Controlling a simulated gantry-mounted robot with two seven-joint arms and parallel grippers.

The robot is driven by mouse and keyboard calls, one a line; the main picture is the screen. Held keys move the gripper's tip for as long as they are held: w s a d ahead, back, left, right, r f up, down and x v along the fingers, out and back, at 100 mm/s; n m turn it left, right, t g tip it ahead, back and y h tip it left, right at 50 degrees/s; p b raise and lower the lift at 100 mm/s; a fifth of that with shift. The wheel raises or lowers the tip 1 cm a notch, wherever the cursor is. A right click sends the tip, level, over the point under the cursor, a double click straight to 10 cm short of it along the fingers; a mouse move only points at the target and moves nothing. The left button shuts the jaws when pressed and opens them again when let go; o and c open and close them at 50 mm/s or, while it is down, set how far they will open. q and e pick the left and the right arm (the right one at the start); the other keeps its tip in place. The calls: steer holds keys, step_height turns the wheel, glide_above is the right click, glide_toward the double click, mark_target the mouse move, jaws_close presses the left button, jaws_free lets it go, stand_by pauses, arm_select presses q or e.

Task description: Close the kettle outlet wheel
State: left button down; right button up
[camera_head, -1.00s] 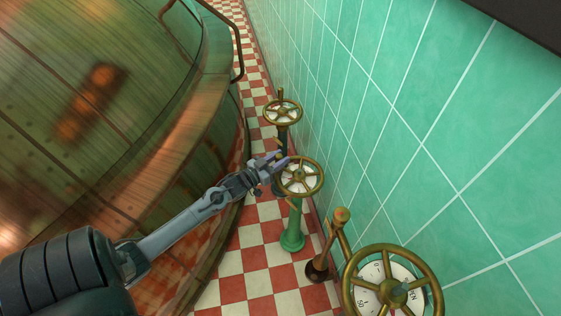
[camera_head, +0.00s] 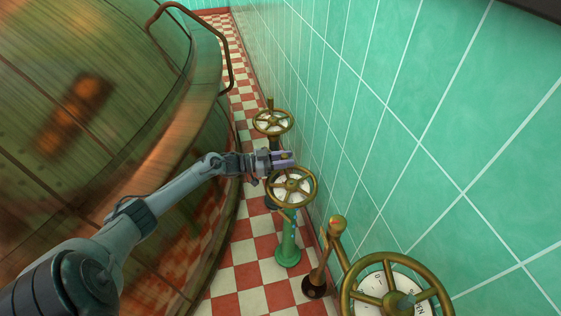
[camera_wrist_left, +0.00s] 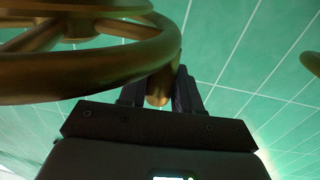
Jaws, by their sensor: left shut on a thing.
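The middle valve wheel (camera_head: 270,195) is a brass spoked wheel over a white dial, on a green pedestal (camera_head: 288,250). My left gripper (camera_head: 285,158) is at the far rim of this wheel, shut on its small brass handle knob. In the left wrist view, the wheel rim (camera_wrist_left: 90,72) fills the upper left and the knob (camera_wrist_left: 158,99) sits between my fingers (camera_wrist_left: 160,92). No label shows that this is the kettle outlet wheel. My right gripper is not in view.
A far brass wheel (camera_head: 272,121) stands behind. A near wheel (camera_head: 345,290) with a marked dial and a brass-knobbed lever (camera_head: 321,258) stand in front. The big copper kettle (camera_head: 110,120) with a handrail (camera_head: 228,65) is left; a green tiled wall (camera_head: 400,110) is right.

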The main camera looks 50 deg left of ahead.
arm_select(q)
steer(key=shift+w+d+f, duration=0.1)
steer(key=shift+w+d, duration=0.1)
steer(key=shift+w, duration=0.25)
stand_by(0.3)
steer(key=c, duration=1.1)
jaws_free()
steer(key=shift+o, duration=1)
steer(key=shift+w+d, duration=0.15)
steer(key=shift+w, duration=0.05)
